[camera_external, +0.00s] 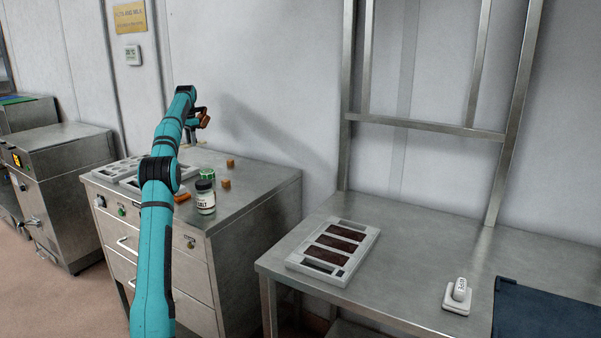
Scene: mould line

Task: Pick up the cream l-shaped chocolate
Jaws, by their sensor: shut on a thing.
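My gripper (201,116) is at the end of my teal arm, raised above the back of the left steel cabinet. It is shut on a small orange-brown piece (206,121), held clear of the cabinet top. The piece is too small in this view for me to tell its exact shape, and the fingers partly cover it. I cannot make out a clearly cream l-shaped chocolate anywhere. My arm hides part of the cabinet top.
On the cabinet top (255,178) are two brown cubes (230,163) (226,183), a green can (207,174), a salt jar (205,198) and pale moulds (118,168). The right table (410,275) holds a tray with dark bars (372,240) and a white handled tool (458,294).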

